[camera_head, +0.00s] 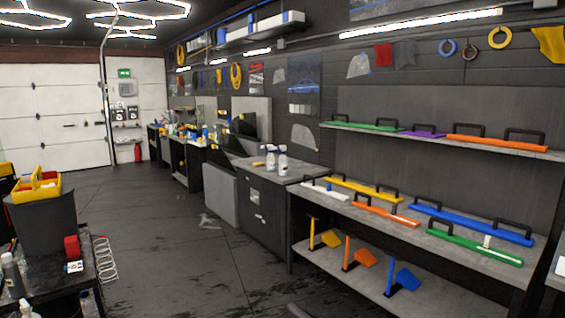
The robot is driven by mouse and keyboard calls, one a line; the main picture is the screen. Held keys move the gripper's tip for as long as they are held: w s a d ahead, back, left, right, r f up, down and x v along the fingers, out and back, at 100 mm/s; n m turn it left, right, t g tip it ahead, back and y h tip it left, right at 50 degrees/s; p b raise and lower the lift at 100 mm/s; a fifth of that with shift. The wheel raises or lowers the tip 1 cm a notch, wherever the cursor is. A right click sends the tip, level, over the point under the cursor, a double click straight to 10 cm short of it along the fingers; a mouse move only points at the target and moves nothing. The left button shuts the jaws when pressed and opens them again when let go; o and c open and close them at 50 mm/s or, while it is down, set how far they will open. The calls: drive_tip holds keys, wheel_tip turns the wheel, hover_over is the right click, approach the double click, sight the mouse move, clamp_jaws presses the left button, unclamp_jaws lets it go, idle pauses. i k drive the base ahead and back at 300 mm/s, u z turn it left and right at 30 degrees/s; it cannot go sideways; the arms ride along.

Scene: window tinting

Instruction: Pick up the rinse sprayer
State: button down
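Two pale spray bottles stand upright side by side on the grey counter (300,171) in the middle of the view: a left spray bottle (270,160) and a right spray bottle (283,162). Another white-topped bottle (26,309) shows at the bottom left, cut off by the picture edge. Labels are too small to read, so I cannot tell which one is the rinse sprayer. My gripper is not in view.
A grey-topped shelf (440,252) on the right holds colored squeegees and scrapers. A dark bin (45,222) with a yellow caddy (37,187) stands on the left cart, near a red block (72,246) and a coiled hose (104,260). The floor (165,240) between is mostly open.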

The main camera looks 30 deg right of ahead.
sight(284, 159)
drive_tip(key=k, duration=1)
drive_tip(key=z, duration=1.6)
drive_tip(key=i, duration=1.4)
